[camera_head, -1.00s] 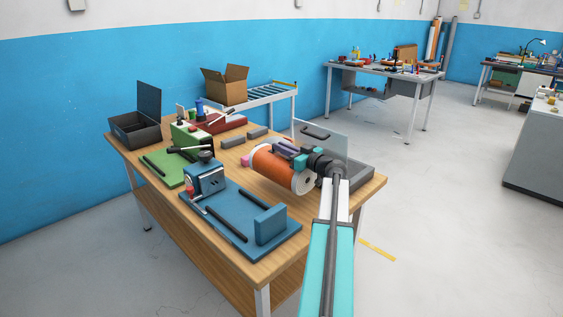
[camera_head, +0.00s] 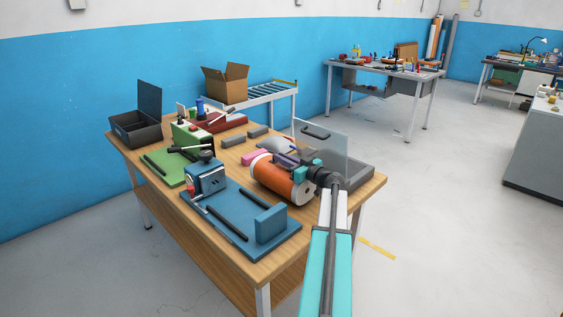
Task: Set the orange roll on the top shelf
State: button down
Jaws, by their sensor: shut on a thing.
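The orange roll (camera_head: 272,177) is a thick cylinder with white ends, lying on its side over the right part of the wooden workbench (camera_head: 243,256). My gripper (camera_head: 288,162) is at the roll's upper right side and is shut on it. Its fingers are partly lost against the roll and the grey things behind. I cannot tell whether the roll touches the bench top or hangs just above it. I see no tall shelf unit that is clearly the top shelf.
A blue base with a clamp (camera_head: 238,218) is close in front of the roll. A grey tray with a clear raised lid (camera_head: 322,139) stands behind my wrist. A pink block (camera_head: 256,157) lies behind the roll. A cardboard box (camera_head: 225,84) stands beyond the bench. Open floor lies to the right.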

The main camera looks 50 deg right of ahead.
jog(key=shift+f, duration=0.6)
jog(key=c, duration=1.8)
grip_release()
jog(key=s+b, duration=0.1)
jog(key=s, duration=0.6)
jog(key=s+b, duration=0.1)
jog(key=s, duration=0.2)
jog(key=shift+s+a+b, duration=0.15)
jog(key=shift+a+b, duration=0.15)
jog(key=shift+a, duration=0.1)
jog(key=shift+s, duration=0.85)
jog(key=shift+o, duration=0.4)
